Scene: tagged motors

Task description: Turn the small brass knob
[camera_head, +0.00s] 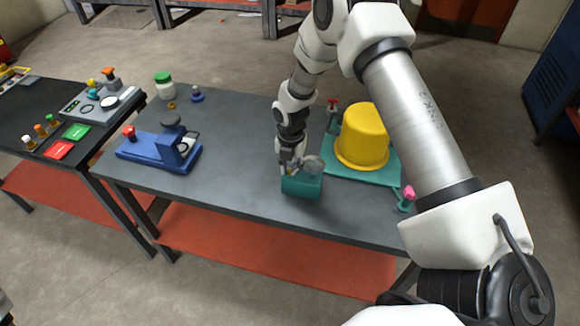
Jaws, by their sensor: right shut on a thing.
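My right gripper (291,166) comes down from above onto the teal block (302,187) near the front of the grey table. Its fingers are shut on a small part at the block's top, which they largely hide. A grey round piece (314,164) shows just right of the fingers. I cannot make out a brass knob there. A small brass-coloured piece (171,105) lies apart at the table's back left. My left gripper is not in view.
A yellow bucket (362,137) stands on a teal base (345,173) right of the gripper, with a pink knob (409,192) near it. A blue device (160,148) and a green-lidded jar (164,86) stand left. The grey table (235,150) is clear between the blue device and gripper.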

